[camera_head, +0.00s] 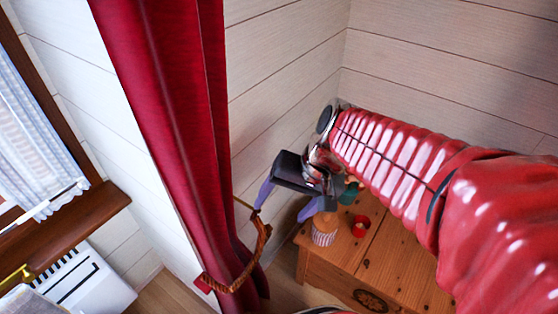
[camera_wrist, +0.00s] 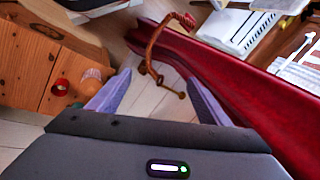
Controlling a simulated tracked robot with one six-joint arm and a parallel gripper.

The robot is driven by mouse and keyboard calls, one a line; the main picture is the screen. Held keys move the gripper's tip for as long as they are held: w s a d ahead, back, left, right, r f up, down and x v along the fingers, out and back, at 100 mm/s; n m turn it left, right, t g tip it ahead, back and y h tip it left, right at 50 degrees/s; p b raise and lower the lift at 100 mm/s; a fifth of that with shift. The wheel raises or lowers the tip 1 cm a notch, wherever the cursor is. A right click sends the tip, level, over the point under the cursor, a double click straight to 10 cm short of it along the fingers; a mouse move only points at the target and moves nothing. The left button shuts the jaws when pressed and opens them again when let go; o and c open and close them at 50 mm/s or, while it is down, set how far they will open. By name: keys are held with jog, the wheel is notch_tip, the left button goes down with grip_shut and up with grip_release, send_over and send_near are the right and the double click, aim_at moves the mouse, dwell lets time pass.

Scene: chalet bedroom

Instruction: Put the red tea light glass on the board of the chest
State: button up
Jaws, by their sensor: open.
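The red tea light glass (camera_head: 360,226) is a small round red cup standing on the wooden top of the chest (camera_head: 390,262). It also shows in the wrist view (camera_wrist: 61,87), left of my gripper, on the chest's planks (camera_wrist: 31,72). My gripper (camera_head: 287,203) is open, with its two purple fingers spread wide and nothing between them. It hangs left of the glass, apart from it, and in the wrist view its fingers (camera_wrist: 158,95) point past the chest toward the floor and curtain.
A striped jar with an orange top (camera_head: 324,232) stands just left of the glass. A green object (camera_head: 349,193) is partly hidden behind my wrist. A red curtain (camera_head: 175,130) with a rope tieback (camera_head: 258,255) hangs close to the gripper's left. Bare planks lie right of the glass.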

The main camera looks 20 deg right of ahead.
jog(key=s+d+r+n+t+h, duration=0.1)
jog(key=s+r+n+t+h, duration=0.2)
jog(key=s+r+n, duration=0.1)
jog(key=shift+s+d+r+n+h, duration=0.3)
jog(key=shift+s+r+n, duration=0.1)
jog(key=shift+s+r, duration=0.4)
jog(key=shift+c, duration=0.4)
